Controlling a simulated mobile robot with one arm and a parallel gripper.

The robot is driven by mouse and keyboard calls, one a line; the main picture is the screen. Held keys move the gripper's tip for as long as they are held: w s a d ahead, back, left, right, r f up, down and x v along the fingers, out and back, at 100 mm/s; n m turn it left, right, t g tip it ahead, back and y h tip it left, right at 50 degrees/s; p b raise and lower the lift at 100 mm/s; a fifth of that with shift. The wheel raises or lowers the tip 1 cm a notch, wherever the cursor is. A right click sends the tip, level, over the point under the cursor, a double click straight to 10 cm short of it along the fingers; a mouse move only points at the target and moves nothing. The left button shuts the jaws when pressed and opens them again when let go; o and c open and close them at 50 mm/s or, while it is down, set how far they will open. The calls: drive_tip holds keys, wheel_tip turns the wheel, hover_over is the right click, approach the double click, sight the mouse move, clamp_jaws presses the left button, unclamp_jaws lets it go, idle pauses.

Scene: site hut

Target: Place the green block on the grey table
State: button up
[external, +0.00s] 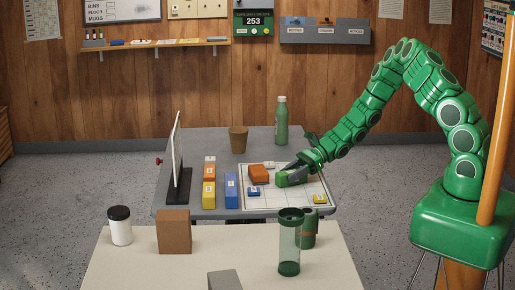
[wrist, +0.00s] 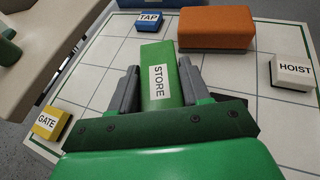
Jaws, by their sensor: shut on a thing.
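A green block (wrist: 158,70) labelled STORE sits between the two fingers of my gripper (wrist: 157,82) in the wrist view, and the gripper is shut on it. In the external view my gripper (external: 294,174) reaches in from the right with the green block (external: 282,181) low over a white gridded board (external: 280,203). The board lies on the right part of the grey table (external: 207,143). I cannot tell whether the block touches the board.
An orange block (external: 258,173), a blue TAP block (external: 253,191), a yellow GATE block (external: 320,199) and a white HOIST block (wrist: 292,73) are on the board.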

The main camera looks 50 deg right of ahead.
sight(292, 171)
drive_tip(key=shift+r, duration=0.1)
drive_tip(key=shift+r, duration=1.45)
drive_tip(key=s+d+r, duration=0.2)
drive_tip(key=s+r, duration=0.8)
drive_tip(key=s, duration=0.4)
drive_tip(key=shift+w, duration=0.15)
